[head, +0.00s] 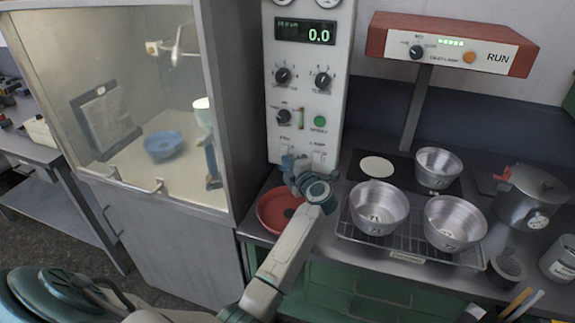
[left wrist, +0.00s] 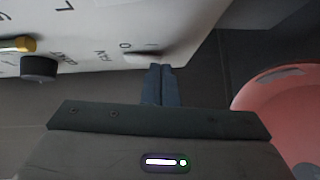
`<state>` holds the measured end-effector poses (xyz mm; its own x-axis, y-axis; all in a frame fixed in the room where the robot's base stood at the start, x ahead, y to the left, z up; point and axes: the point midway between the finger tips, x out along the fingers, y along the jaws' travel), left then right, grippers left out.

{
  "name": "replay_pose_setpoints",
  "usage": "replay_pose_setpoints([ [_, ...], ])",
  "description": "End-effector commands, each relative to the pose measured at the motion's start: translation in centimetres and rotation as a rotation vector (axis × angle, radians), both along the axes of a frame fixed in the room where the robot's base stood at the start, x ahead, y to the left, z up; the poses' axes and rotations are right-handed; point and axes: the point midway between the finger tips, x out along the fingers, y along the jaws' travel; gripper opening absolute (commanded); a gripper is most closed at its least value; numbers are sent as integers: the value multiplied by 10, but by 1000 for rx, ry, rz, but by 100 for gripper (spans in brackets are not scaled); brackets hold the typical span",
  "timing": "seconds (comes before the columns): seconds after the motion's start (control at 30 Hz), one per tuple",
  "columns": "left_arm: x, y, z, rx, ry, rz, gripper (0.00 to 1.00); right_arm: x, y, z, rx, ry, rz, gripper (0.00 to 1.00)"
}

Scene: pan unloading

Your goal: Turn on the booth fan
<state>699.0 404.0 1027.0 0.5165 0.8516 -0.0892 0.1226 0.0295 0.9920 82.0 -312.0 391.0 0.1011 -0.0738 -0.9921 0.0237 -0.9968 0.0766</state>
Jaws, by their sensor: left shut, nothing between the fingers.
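The tall white control panel (head: 307,85) stands right of the glass booth (head: 130,100). At its foot are two labelled switches; the lamp switch (head: 318,158) shows on the right, and the fan switch on the left is largely hidden behind my left gripper (head: 289,163). In the left wrist view, the pale fan switch (left wrist: 149,57) sits on the panel's lower edge, beside O and I marks and a fan label. The shut, empty fingertips of my left gripper (left wrist: 160,68) are right at this switch; I cannot tell whether they touch it. My right gripper is not in view.
A red bowl (head: 274,211) lies below my left gripper. Metal pans (head: 379,207) stand on a wire rack (head: 410,252) to the right, near a lidded pot (head: 530,195). A red control box (head: 450,45) hangs above. A blue bowl (head: 163,145) is inside the booth.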

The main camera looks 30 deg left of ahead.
Motion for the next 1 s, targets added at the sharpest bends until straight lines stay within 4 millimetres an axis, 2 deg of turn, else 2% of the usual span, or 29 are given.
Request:
replay_pose_setpoints([
  [0.13,6,1,-11,16,-59,0,0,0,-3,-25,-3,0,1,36],
  [0.2,5,1,-3,14,-54,0,0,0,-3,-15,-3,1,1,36],
  [0.47,2,-5,-4,12,-55,-1,0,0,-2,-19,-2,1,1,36],
  [0.8,-32,-61,-4,9,-55,-1,0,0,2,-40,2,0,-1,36],
  [1.0,-47,-85,-1,11,-54,-1,0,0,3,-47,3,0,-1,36],
])
